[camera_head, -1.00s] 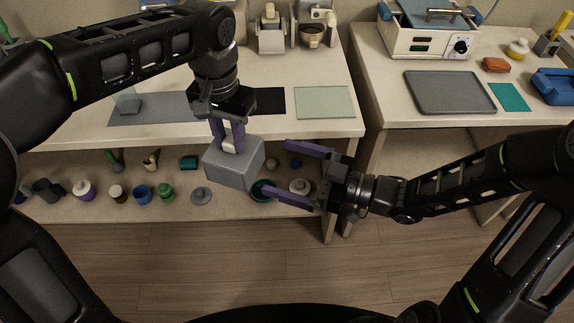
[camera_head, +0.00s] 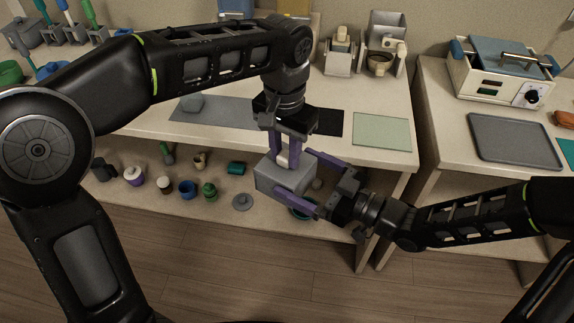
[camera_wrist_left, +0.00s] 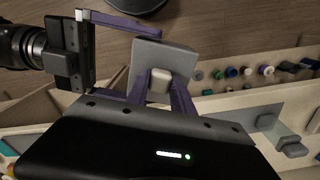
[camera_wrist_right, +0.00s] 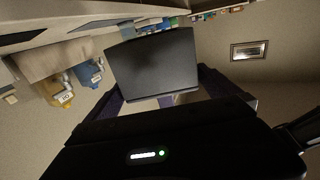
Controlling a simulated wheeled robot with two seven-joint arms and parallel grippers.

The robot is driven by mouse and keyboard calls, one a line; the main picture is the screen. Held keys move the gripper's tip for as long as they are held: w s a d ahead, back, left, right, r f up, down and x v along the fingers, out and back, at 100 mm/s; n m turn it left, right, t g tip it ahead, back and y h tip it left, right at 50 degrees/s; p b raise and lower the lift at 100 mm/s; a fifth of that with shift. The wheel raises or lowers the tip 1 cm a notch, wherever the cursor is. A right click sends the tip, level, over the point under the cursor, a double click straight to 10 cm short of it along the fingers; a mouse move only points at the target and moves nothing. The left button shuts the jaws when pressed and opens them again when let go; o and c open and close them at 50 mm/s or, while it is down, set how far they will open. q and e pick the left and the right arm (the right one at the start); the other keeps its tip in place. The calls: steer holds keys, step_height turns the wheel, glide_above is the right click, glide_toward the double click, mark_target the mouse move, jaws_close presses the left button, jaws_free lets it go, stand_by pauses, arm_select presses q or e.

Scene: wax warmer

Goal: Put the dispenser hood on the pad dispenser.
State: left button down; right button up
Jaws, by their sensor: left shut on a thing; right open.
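The dispenser hood, taken to be the grey box (camera_head: 284,176) with a pale knob, hangs in front of the table edge. My left gripper (camera_head: 287,158) points down and is shut on the knob, which also shows in the left wrist view (camera_wrist_left: 160,82). My right gripper (camera_head: 310,180) is open, with its fingers on either side of the box; I cannot tell whether they touch it. The box's dark face (camera_wrist_right: 152,66) fills the gap in the right wrist view. I cannot tell for certain which object is the pad dispenser.
A small grey block (camera_head: 192,103) stands on a grey mat (camera_head: 228,113) on the tabletop. A pale green mat (camera_head: 382,132) lies to its right. Beige devices (camera_head: 340,58) stand at the back. The lower shelf holds several jars. A warmer (camera_head: 500,75) and tray (camera_head: 513,140) are on the right table.

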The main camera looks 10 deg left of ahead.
mark_target(286, 167)
steer(key=shift+x, duration=2.1)
steer(key=shift+c, duration=0.2)
steer(key=c, duration=0.9)
arm_select(q)
steer(key=c, duration=1)
jaws_free()
arm_select(e)
steer(key=shift+c, duration=0.7)
